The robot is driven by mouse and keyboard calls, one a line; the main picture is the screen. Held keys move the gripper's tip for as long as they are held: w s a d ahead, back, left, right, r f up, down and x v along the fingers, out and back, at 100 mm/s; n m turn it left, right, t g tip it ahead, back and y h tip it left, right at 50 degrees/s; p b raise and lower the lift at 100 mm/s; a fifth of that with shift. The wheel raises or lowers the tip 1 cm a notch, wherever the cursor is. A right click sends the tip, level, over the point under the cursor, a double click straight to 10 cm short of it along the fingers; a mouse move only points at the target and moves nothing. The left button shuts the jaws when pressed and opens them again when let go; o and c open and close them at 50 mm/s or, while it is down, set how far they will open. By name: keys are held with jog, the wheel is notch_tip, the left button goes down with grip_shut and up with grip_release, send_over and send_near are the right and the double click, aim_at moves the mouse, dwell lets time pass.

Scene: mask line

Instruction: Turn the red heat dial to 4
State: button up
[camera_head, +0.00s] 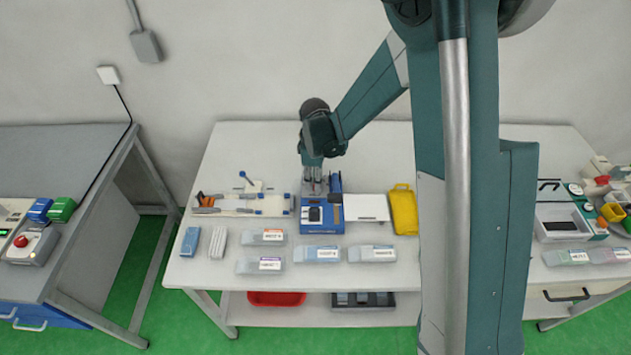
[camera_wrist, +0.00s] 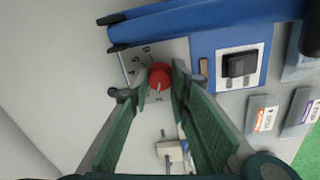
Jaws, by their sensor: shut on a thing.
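The red heat dial (camera_wrist: 160,74) is a round knob on a pale panel with small printed marks, in the wrist view. A light pointer line on it faces the lower side of the picture. Numbers show above and left of the dial, but I cannot read them surely. My gripper (camera_wrist: 162,85) is shut on the dial, one green finger on each side. In the head view my gripper (camera_head: 313,183) points down at the back left of the blue machine (camera_head: 322,228); the dial is hidden there.
A blue bar (camera_wrist: 200,22) runs beside the dial. A white board with sliders (camera_head: 240,205) lies left of the machine, and a yellow tray (camera_head: 404,210) lies to the right. Several labelled clear boxes (camera_head: 317,254) line the table's front. The table's back left is clear.

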jog(key=m+b, duration=0.3)
jog(key=m, duration=0.2)
jog(key=shift+f, duration=0.1)
jog(key=m+b, duration=0.2)
jog(key=m, duration=0.3)
jog(key=shift+a+m+b, duration=0.1)
jog(key=shift+m+b, duration=0.2)
jog(key=m+b, duration=0.1)
jog(key=m, duration=0.5)
jog(key=shift+w+b, duration=0.1)
jog(key=shift+b, duration=0.3)
jog(key=shift+m, duration=0.3)
jog(key=o, duration=0.9)
jog(key=shift+r, duration=0.25)
jog(key=shift+a+r, duration=0.2)
jog(key=shift+r, duration=5.7)
